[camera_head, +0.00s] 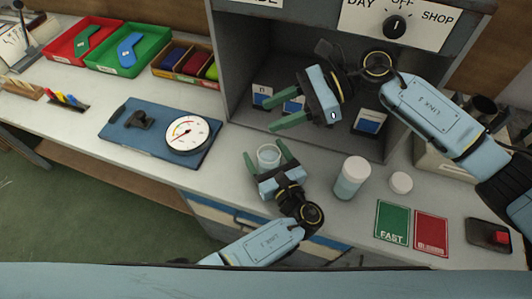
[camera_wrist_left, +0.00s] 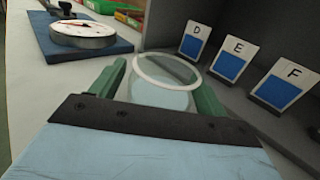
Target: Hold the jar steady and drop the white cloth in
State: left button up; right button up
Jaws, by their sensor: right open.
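A clear glass jar (camera_head: 268,154) stands upright on the bench near its front edge; it also shows in the left wrist view (camera_wrist_left: 165,82). My left gripper (camera_head: 269,157) has one green finger on each side of this jar, below its rim. The pictures do not settle whether both fingers touch the glass. My right gripper (camera_head: 283,102) is open and empty, in front of the shelf cubby and above and behind the jar. I see no white cloth in either view.
A capped jar (camera_head: 352,177) and a white round lid (camera_head: 401,183) stand to the right. A dial scale (camera_head: 187,134) on a blue board is left. Lettered cards (camera_wrist_left: 230,60) stand in the cubby (camera_head: 240,70).

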pick_arm(q)
jog(key=shift+o, duration=0.2)
jog(key=v, duration=0.7)
jog(key=shift+s+d, duration=0.1)
jog(key=shift+s, duration=0.15)
jog(key=shift+s, duration=0.1)
